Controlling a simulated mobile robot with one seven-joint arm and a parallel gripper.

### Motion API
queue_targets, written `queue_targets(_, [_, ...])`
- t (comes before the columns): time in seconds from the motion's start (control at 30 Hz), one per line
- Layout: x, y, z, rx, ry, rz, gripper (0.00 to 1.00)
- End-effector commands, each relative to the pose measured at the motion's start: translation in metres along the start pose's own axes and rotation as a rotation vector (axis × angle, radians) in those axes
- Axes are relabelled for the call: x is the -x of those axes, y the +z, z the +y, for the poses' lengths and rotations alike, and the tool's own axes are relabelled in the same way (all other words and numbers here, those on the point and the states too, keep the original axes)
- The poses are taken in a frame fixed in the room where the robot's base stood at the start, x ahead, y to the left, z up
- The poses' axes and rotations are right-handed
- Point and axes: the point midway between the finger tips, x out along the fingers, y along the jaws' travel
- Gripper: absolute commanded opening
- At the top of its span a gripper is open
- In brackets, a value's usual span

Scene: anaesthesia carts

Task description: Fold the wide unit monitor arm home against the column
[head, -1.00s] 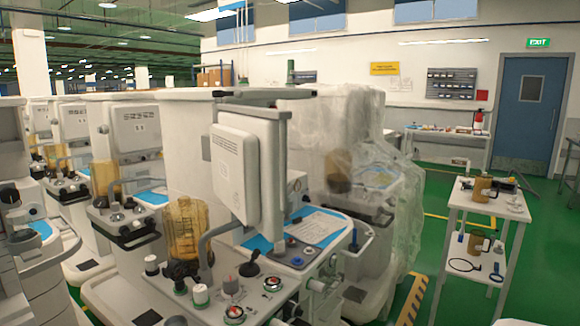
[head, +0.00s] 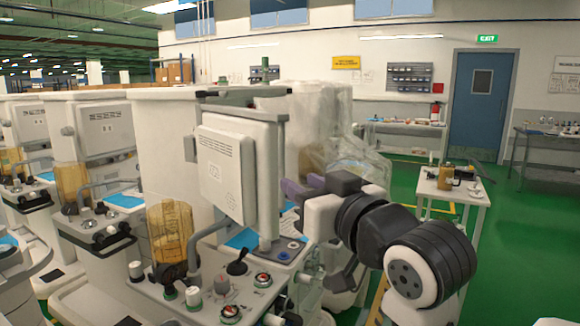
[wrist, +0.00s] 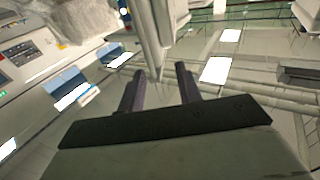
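The wide unit's white monitor (head: 222,170) hangs at the top of the tall pale column (head: 165,150), standing out to its right. The monitor arm (head: 243,97) is a bar with dark ends, running right from the column top. A pale upright post (head: 268,180) stands behind the monitor's right edge. My gripper (head: 301,187) is open, with dark purple fingers just right of that post at about monitor height. In the wrist view my gripper (wrist: 160,70) shows a pale bar (wrist: 150,35) ahead, lined up between the fingertips. Contact cannot be told.
Below the monitor is a worktop with knobs (head: 262,281) and an amber canister (head: 170,232). A plastic-covered unit (head: 350,150) stands behind my gripper. A white trolley (head: 452,190) stands at the right on open green floor (head: 520,250). Other carts (head: 90,150) crowd the left.

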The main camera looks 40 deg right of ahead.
Motion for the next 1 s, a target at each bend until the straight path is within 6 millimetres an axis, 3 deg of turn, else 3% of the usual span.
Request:
queue_targets(0.1, [0.021,0.001,0.017,0.001,0.038,-0.038,0.34])
queue_targets(0.27, [0.019,0.001,0.022,-0.003,0.045,-0.051,0.34])
queue_targets(0.8, [-0.084,0.005,0.025,-0.004,0.043,-0.051,0.34])
queue_targets(1.0, [-0.106,0.007,0.027,-0.002,0.045,-0.049,0.34])
